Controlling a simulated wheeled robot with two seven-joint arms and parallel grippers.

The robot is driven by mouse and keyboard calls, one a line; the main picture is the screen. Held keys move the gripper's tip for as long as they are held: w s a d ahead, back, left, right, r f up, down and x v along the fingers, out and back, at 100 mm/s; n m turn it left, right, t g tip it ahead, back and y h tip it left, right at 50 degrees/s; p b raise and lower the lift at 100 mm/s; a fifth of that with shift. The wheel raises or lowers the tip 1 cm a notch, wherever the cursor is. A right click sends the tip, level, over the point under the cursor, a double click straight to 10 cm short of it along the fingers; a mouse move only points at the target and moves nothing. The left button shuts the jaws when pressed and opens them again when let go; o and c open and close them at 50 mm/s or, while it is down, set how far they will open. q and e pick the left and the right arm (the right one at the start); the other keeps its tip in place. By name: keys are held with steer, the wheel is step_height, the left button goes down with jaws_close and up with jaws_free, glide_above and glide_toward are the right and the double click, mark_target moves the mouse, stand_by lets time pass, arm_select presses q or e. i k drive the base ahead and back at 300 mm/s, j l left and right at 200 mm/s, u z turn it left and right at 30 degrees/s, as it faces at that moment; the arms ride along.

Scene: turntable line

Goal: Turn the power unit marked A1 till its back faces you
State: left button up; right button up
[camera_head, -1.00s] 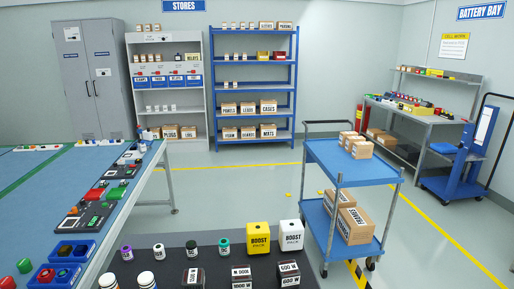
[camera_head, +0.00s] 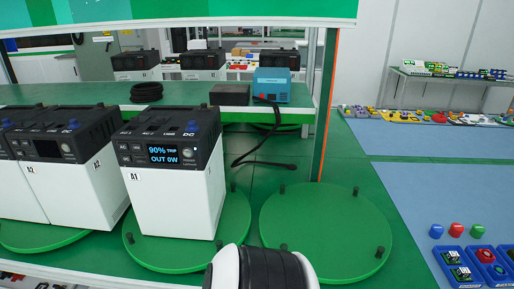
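The power unit marked A1 (camera_head: 172,195) stands upright on a green round turntable (camera_head: 232,222) with small dark pegs at its rim. It has a white body and a black top, and its lit screen reads "90% TRIP, OUT 0W". The A1 label is on the white face below the screen, towards me. A white and black rounded part of my own arm (camera_head: 262,268) shows at the bottom centre, in front of the turntables. I see no fingertips of either gripper.
Another power unit marked A2 (camera_head: 75,190) stands close to its left on its own turntable. An empty green turntable (camera_head: 325,225) lies to the right. Behind, a shelf (camera_head: 200,110) holds a blue box (camera_head: 272,86) with a hanging black cable. A green board crosses the top.

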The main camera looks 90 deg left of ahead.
mark_target(162, 255)
steer(key=u, duration=2.5)
steer(key=i+l+u, duration=0.15)
steer(key=u, duration=0.2)
steer(key=i+l+u, duration=0.2)
steer(key=u, duration=0.15)
